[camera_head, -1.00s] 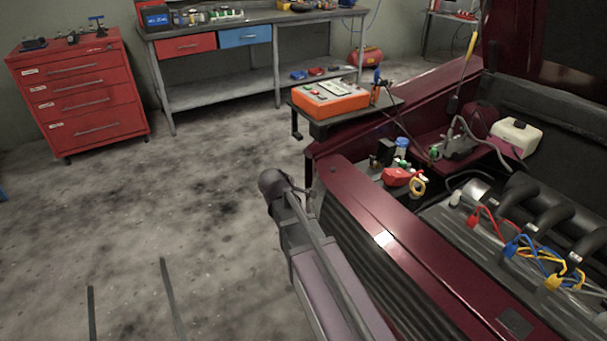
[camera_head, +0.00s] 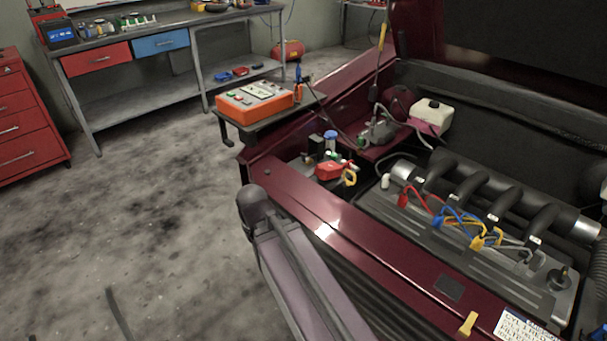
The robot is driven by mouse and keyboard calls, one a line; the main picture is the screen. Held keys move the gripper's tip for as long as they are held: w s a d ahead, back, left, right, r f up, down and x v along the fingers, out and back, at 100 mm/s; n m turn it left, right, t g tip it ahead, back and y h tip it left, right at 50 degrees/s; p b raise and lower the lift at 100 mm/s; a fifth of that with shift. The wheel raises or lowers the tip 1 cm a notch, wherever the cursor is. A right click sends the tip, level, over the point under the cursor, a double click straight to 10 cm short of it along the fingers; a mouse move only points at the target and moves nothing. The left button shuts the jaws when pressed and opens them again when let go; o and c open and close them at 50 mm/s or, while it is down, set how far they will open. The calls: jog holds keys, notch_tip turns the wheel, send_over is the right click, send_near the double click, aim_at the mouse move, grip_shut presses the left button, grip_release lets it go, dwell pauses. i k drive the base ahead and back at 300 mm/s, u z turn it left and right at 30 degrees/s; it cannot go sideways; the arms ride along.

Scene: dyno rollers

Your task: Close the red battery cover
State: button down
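The small red battery cover (camera_head: 329,171) is in the front left corner of the engine bay, just behind the dark red front panel. It is small in the view, and I cannot tell clearly how far it stands open. My gripper's fingers do not show.
The dark red front panel (camera_head: 300,205) of the car runs between my arm and the engine bay. An orange tester (camera_head: 254,101) stands on a small stand behind. Coloured plugs and cables (camera_head: 447,218) lie on the engine to the right. Open floor (camera_head: 150,230) is at left.

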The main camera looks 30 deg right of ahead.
aim_at(329, 169)
jog(key=u, duration=0.05)
jog(key=k, duration=0.85)
jog(key=z, duration=0.15)
jog(key=i, duration=0.5)
